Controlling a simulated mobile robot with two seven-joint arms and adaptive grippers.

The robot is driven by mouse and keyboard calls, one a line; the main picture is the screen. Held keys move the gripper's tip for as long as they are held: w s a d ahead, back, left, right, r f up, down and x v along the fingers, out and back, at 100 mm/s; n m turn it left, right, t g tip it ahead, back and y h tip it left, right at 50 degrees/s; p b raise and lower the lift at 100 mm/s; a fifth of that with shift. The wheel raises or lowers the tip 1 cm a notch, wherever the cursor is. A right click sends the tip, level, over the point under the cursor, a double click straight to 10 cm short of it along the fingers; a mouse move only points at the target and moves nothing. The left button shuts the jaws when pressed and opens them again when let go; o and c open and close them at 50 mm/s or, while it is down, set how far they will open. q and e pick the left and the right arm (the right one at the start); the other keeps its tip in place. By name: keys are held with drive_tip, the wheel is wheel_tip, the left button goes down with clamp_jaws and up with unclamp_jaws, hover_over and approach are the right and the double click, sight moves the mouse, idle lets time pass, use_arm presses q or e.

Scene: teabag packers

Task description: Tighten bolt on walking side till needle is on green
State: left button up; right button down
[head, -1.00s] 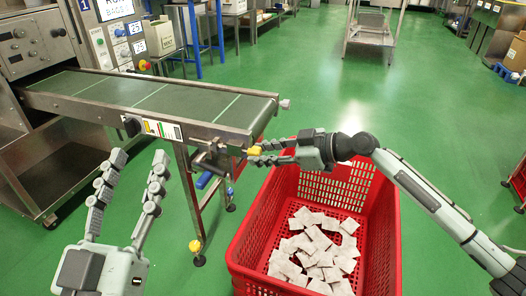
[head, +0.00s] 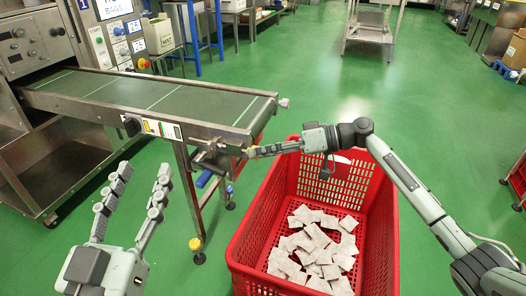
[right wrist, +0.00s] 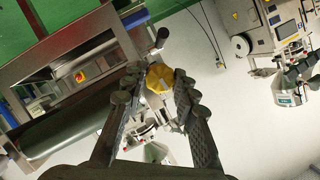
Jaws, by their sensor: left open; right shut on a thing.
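The bolt has a yellow knob (right wrist: 160,77), which sits between the fingertips of my right gripper (right wrist: 155,88) in the right wrist view. In the head view my right gripper (head: 250,152) is shut on it at the end of the conveyor (head: 205,130), above the red crate, and the fingers largely cover the knob. A white label with coloured marks (head: 161,129) is on the conveyor's side; I cannot make out a needle. My left gripper (head: 145,175) is open and empty, fingers pointing up, in front of the conveyor and apart from it.
A red crate (head: 262,215) with several white teabags (head: 315,245) stands below my right gripper. A machine panel with buttons (head: 118,35) stands behind the conveyor belt (head: 150,93). Green floor is free behind.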

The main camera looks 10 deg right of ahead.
use_arm(q)
drive_tip(key=shift+f, duration=0.3)
use_arm(e)
drive_tip(key=shift+m, duration=0.5)
use_arm(q)
drive_tip(key=shift+r, duration=0.1)
use_arm(e)
drive_tip(key=c, duration=1.2)
unclamp_jaws()
drive_tip(key=v, duration=1.2)
drive_tip(key=shift+w+d+f, duration=0.1)
drive_tip(key=shift+w, duration=0.05)
use_arm(q)
drive_tip(key=shift+s, duration=0.1)
